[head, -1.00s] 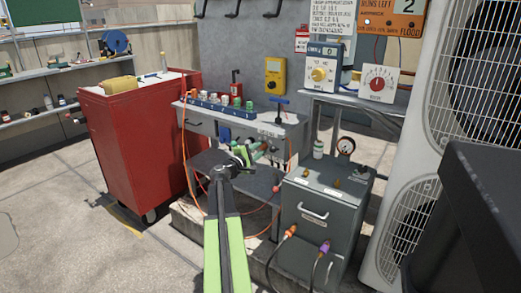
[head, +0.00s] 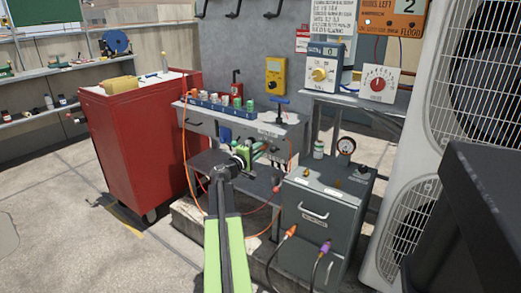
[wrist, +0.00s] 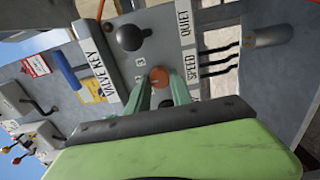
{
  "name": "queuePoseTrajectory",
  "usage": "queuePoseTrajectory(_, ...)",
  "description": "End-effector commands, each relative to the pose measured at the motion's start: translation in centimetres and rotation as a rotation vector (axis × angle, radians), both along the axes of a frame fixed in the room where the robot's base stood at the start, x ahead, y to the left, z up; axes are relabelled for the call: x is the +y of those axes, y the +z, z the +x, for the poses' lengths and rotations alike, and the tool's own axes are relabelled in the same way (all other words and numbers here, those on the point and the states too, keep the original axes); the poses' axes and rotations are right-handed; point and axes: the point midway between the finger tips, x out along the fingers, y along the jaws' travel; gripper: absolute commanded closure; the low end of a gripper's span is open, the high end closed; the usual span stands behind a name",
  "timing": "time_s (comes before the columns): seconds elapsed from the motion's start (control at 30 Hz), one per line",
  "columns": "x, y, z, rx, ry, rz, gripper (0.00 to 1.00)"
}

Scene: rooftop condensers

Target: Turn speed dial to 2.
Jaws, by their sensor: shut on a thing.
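The speed dial (wrist: 159,77) is a small orange-red knob on a grey panel, in the middle of the wrist view. The SPEED label (wrist: 192,70) is to its right, and small figures stand around the knob. My gripper (wrist: 161,88) has its two green fingers on either side of the knob and is shut on it. Which figure the dial points to is too small to tell. In the head view my gripper (head: 246,153) is at the front of the grey bench, and the dial is hidden there.
A black round knob (wrist: 130,37), a VALVE KEY label (wrist: 98,64) and a QUIET label (wrist: 185,23) are close by on the panel. A red cabinet (head: 135,150) stands left of the bench. A grey drawer box (head: 318,222) stands to the right, with an orange hose beside.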

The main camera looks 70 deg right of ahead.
Motion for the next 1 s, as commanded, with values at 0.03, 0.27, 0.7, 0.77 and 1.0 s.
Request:
queuePoseTrajectory(0.03,0.1,-0.1,-0.2,-0.004,-0.005,0.002,1.0)
queuePoseTrajectory(0.27,0.1,-0.1,-0.2,-0.001,-0.004,0.002,0.52)
queuePoseTrajectory(0.7,1.8,0.0,0.3,0.001,0.0,0.0,0.52)
queuePoseTrajectory(0.77,3.2,0.0,0.6,0.001,0.002,0.0,0.52)
queuePoseTrajectory(1.0,9.9,0.0,2.3,0.0,0.002,0.001,0.52)
